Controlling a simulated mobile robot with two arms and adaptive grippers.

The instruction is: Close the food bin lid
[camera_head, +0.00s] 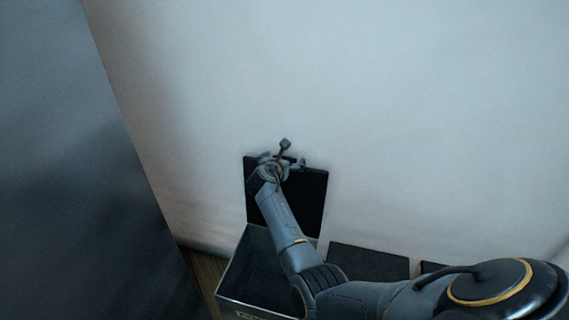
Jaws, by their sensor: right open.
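The food bin (258,262) is a grey box at the bottom middle, open at the top. Its black lid (311,205) stands raised, close to upright, at the bin's back edge near the white wall. My right gripper (291,155) is open at the lid's top edge, with its arm reaching over the bin from the lower right. I cannot tell whether its fingers touch the lid. My arm hides part of the lid and the bin's right side. My left gripper is not in view.
Two more dark lids lie flat to the right, one beside the bin (368,261) and one partly hidden by my arm (432,267). A white wall (420,110) stands behind. A large dark grey panel (75,170) fills the left side.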

